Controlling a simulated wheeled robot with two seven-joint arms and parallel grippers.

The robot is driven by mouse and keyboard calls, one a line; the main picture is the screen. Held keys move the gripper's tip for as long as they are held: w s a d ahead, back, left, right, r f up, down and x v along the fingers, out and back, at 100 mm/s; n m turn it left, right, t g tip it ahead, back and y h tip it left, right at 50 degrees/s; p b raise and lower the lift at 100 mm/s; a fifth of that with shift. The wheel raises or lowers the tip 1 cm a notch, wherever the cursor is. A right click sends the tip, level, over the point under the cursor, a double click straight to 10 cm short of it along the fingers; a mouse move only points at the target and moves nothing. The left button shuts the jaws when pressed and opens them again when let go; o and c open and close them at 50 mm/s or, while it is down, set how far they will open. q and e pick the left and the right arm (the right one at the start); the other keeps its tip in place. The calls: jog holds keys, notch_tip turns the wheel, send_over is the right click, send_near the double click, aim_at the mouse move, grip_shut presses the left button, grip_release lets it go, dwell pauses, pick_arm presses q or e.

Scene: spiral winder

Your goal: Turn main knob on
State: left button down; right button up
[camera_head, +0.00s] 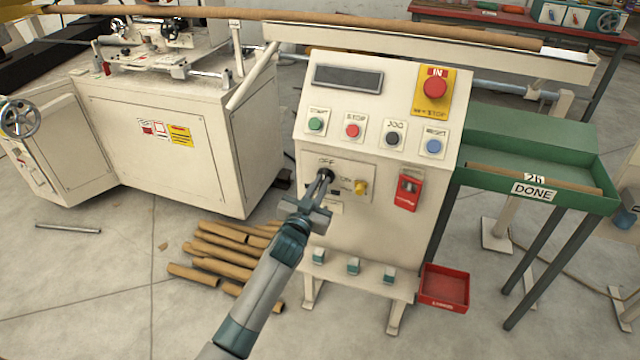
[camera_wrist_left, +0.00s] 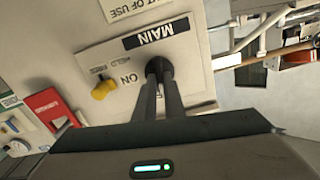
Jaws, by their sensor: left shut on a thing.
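The main knob (camera_wrist_left: 158,66) is a dark round knob on a pale plate labelled MAIN in the left wrist view. In the head view the knob (camera_head: 326,174) sits under an OFF label on the lower part of the white control panel (camera_head: 350,250). My left gripper (camera_head: 322,182) reaches up to the panel and is shut on the knob; its fingers (camera_wrist_left: 160,80) cover much of it. An ON label lies to the right of the knob in the head view. Which way the knob points is hard to tell. My right gripper is not in view.
A yellow knob (camera_head: 361,187) sits just right of the main knob, with a red device (camera_head: 408,190) beyond. Several buttons and a red emergency stop (camera_head: 435,88) are above. Cardboard tubes (camera_head: 215,250) lie on the floor left; a red bin (camera_head: 444,287) is lower right.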

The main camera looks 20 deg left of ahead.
pick_arm(q)
jog(key=shift+m, duration=0.8)
jog(key=m, duration=0.5)
jog(key=m+p, duration=0.1)
jog(key=m, duration=0.3)
jog(key=m+p, duration=0.1)
jog(key=m, duration=0.4)
jog(key=shift+d+f+m, duration=0.3)
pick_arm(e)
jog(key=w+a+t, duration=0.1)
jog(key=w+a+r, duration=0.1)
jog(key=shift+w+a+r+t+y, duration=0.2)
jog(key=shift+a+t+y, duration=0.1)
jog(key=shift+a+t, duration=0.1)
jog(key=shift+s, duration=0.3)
pick_arm(q)
jog(key=c, duration=1.8)
grip_release()
jog(key=shift+c, duration=0.2)
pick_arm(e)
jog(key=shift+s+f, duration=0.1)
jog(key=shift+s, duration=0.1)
